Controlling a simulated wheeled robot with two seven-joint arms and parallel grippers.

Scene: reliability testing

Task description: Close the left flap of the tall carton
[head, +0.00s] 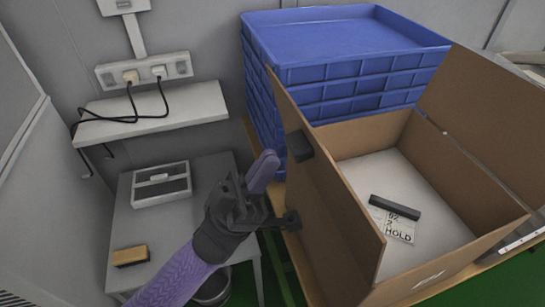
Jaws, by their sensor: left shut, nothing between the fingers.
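The tall brown carton (435,280) stands open at the right of the head view. Its left flap (335,215) stands up steeply along the carton's left side, with a small dark block (300,145) near its upper part. The right flap (490,125) is also raised and leans outward. My left gripper (263,172) is shut and empty, just left of the left flap's outer face. I cannot tell whether it touches the flap. My right gripper is not in view.
A white card marked HOLD (398,228) and a black bar (395,207) lie inside the carton. Stacked blue crates (350,75) stand behind. A wall shelf (150,112) with cables, and a grey table (140,225) with a box and a brush, are at left.

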